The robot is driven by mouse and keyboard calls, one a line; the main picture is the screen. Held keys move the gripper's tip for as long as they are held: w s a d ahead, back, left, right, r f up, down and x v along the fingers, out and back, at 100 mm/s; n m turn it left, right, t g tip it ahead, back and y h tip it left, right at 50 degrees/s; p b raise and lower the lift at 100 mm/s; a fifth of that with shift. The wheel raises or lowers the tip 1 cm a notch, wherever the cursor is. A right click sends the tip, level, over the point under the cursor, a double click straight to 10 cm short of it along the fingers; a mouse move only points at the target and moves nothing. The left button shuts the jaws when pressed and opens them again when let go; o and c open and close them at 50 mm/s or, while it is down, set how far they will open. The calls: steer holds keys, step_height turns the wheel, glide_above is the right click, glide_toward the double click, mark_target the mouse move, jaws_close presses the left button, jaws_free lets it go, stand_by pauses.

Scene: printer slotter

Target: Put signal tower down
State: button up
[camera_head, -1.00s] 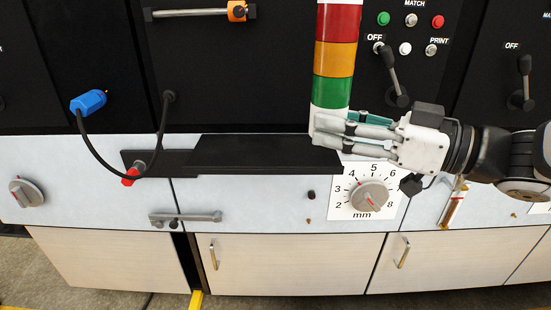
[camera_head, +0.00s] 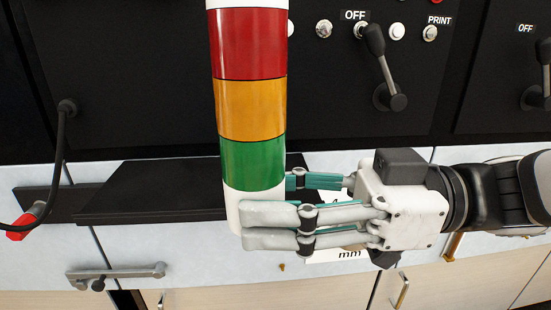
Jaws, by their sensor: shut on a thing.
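The signal tower (camera_head: 249,95) is a tall upright cylinder with red, amber and green bands and white ends. Its top runs out of the picture. My gripper (camera_head: 265,214) comes in from the right and is shut on the tower's white lower end. The fingers hide part of that end. The tower stands in front of a flat black shelf (camera_head: 150,190) in the view. Whether its base touches anything below cannot be told.
Behind is a black panel with a lever (camera_head: 382,65) and several round buttons. A red-ended cable plug (camera_head: 22,227) lies at the left. A grey latch handle (camera_head: 115,272) is on the light front below. My gripper partly covers the mm dial plate (camera_head: 350,254).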

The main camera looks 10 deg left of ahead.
steer(key=p, duration=0.1)
steer(key=w+p, duration=0.1)
steer(key=p, duration=0.1)
steer(key=shift+w+a+r, duration=0.1)
steer(key=shift+w+r, duration=0.2)
steer(key=w+p, duration=0.1)
steer(key=p, duration=0.2)
steer(key=shift+w+a+f, duration=0.1)
steer(key=shift+w+f, duration=0.05)
steer(key=shift+f, duration=0.05)
steer(key=w, duration=0.4)
steer(key=w+a+f, duration=0.1)
steer(key=w, duration=0.3)
steer(key=w+a, duration=0.1)
steer(key=w, duration=0.3)
steer(key=shift+w+f, duration=0.3)
steer(key=shift+w, duration=0.1)
step_height(320, 180, down, 4)
steer(key=shift+w+r, duration=0.15)
steer(key=shift+r, duration=0.05)
